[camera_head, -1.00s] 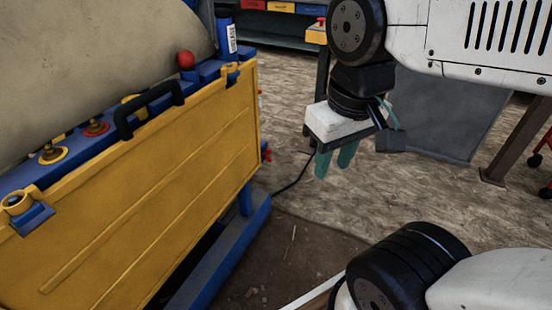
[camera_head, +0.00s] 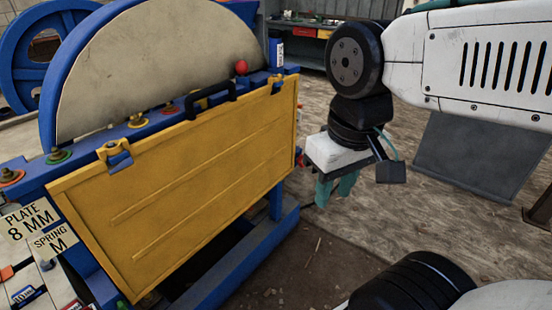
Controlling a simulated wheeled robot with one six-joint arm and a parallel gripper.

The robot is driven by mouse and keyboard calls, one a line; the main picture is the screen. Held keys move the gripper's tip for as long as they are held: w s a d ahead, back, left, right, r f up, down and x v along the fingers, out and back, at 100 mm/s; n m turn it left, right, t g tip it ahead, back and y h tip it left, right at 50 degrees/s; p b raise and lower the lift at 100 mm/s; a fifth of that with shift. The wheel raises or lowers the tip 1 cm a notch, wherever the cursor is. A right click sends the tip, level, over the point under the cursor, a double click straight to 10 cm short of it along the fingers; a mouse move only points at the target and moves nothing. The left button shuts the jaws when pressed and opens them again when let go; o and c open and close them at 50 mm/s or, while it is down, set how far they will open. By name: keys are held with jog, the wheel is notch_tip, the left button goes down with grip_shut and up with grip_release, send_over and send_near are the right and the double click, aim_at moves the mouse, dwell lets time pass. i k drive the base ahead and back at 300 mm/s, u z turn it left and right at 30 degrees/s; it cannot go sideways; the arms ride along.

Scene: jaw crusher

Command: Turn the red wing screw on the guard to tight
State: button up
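The yellow guard (camera_head: 190,185) is a large panel, closed upright against the front of the blue crusher, with a black handle (camera_head: 212,97) on its top edge. A small red part, apparently the red wing screw (camera_head: 299,157), shows at the guard's right edge. It is too small to tell its turn position. My gripper (camera_head: 336,195) hangs to the right of the guard, fingers down, apart from the red part. Its two teal fingers show a gap with nothing between them.
A red ball knob (camera_head: 241,67) and a blue canister (camera_head: 276,52) stand on the crusher's top right. Signs reading "PLATE 8 MM" (camera_head: 30,218) and "SPRING M" (camera_head: 50,240) are at the lower left. A blue foot beam (camera_head: 240,262) runs below the guard. The floor around my gripper is clear.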

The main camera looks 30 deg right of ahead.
aim_at(299, 160)
jog(key=u, duration=0.15)
jog(key=i, duration=1.1)
jog(key=z, duration=0.65)
